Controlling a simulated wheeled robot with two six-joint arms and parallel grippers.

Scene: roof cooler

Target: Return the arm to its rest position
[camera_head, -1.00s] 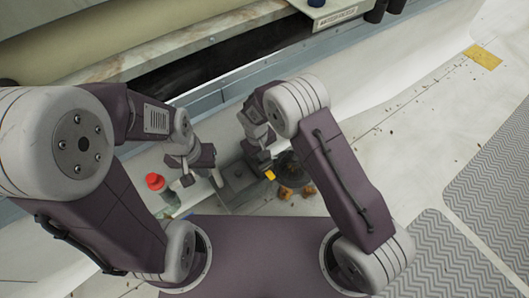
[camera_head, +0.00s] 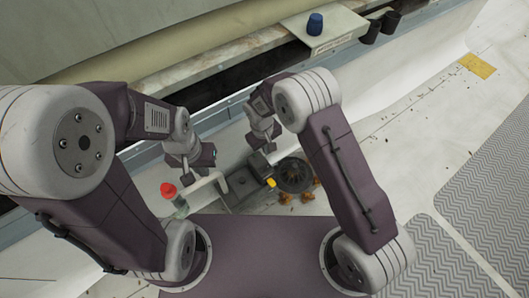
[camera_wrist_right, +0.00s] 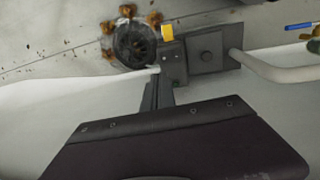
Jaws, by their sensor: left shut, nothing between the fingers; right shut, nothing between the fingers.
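In the head view my left gripper (camera_head: 189,172) hangs folded in front of my left shoulder, above the pale floor. It is shut and holds nothing. My right gripper (camera_head: 264,142) hangs near the middle of the view, tucked in close to my right arm. It is also shut and empty. In the right wrist view the dark narrow fingers of my right gripper (camera_wrist_right: 157,92) lie together, with nothing between them. Both arms are bent, with their upper links rising from my purple base.
A dark round fan-like part (camera_head: 294,174) with a yellow piece (camera_head: 271,183) and several orange-brown bits (camera_head: 285,198) lies below the right gripper. A red-capped bottle (camera_head: 168,190) stands left of a pale pipe. A blue knob (camera_head: 315,24) sits on a shelf plate behind. Open floor lies right.

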